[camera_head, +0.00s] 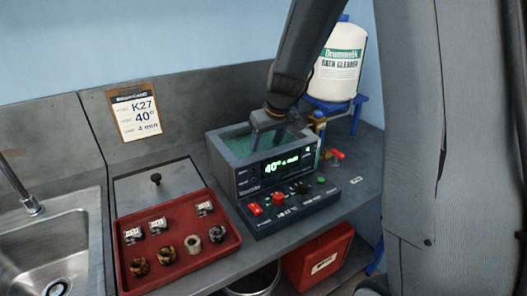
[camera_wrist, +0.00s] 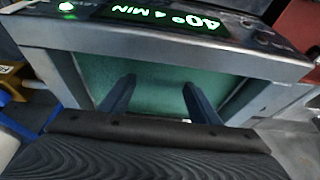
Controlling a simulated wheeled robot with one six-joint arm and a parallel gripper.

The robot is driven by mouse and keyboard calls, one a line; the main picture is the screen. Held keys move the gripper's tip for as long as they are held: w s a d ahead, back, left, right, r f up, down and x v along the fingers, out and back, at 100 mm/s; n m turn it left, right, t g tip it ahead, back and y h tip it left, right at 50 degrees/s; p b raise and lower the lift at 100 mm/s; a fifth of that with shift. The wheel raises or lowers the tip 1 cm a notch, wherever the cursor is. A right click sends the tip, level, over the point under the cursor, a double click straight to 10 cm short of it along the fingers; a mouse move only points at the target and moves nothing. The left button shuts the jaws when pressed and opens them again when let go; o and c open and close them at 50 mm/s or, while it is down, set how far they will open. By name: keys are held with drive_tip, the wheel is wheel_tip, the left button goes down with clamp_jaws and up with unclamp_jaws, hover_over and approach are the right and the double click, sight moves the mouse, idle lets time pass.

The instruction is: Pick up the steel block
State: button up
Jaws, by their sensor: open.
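My gripper (camera_head: 267,138) is open over the bath (camera_head: 225,162), its fingers reaching down at the green liquid. In the wrist view my gripper (camera_wrist: 159,86) shows two dark fingers apart over the green surface of the bath (camera_wrist: 60,78), with no object clearly between them. A small pale spot shows near the right finger, too small to identify. I cannot make out a steel block in the bath. Several small metallic pieces with white labels, such as one grey piece (camera_head: 158,226), stand in the red tray (camera_head: 185,275); I cannot tell whether one is the steel block.
Several round pieces (camera_head: 193,245) lie in the tray's front row. A control panel (camera_head: 290,206) with a red button fronts the bath. A flat lid with a knob (camera_head: 156,180) lies behind the tray. A sink (camera_head: 55,245) is at left, a white bottle (camera_head: 338,65) behind right.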

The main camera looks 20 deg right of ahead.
drive_tip(key=shift+w+f, duration=0.25)
drive_tip(key=shift+f, duration=0.4)
drive_tip(key=c, duration=1.3)
drive_tip(key=shift+c, duration=0.2)
drive_tip(key=shift+r, duration=0.15)
